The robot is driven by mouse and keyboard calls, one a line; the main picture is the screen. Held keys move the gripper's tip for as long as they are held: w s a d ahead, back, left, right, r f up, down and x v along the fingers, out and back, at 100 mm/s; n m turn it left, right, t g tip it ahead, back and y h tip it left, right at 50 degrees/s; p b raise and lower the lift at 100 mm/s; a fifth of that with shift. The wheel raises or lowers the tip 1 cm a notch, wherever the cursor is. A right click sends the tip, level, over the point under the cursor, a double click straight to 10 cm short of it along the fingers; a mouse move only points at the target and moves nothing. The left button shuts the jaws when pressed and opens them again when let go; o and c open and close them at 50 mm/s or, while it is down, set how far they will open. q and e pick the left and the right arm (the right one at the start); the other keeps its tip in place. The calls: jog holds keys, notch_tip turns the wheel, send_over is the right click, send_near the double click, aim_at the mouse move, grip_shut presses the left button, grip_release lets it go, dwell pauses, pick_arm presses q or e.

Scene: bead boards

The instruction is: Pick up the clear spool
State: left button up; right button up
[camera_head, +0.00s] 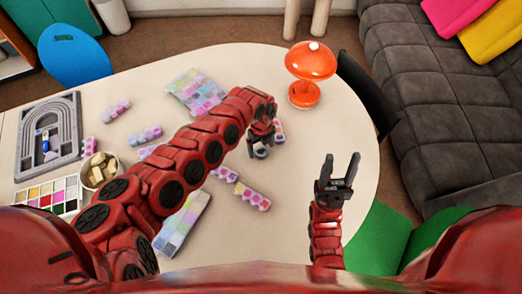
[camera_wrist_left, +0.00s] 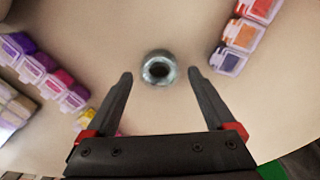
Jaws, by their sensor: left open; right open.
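The clear spool (camera_wrist_left: 158,68) is a small grey, glassy ring with a dark hole, standing on the table in the left wrist view. In the head view the spool (camera_head: 260,153) shows just below my left gripper (camera_head: 262,138). In the left wrist view my left gripper (camera_wrist_left: 161,76) is open, with the spool centred between its fingertips and a gap on each side. I cannot tell how high the fingertips are above the table. My right gripper (camera_head: 340,165) is open and empty over the table's right part.
Bead boxes (camera_wrist_left: 240,35) lie right of the spool and more (camera_wrist_left: 50,72) lie left in the wrist view. An orange lamp (camera_head: 307,68) stands at the back right. A bowl (camera_head: 99,171) and a bead board (camera_head: 48,135) are at the left.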

pick_arm(q)
jog(key=shift+a+f, duration=0.1)
jog(key=shift+f, duration=0.55)
jog(key=c, duration=1.3)
jog(key=shift+o, duration=0.2)
jog(key=shift+r, duration=0.15)
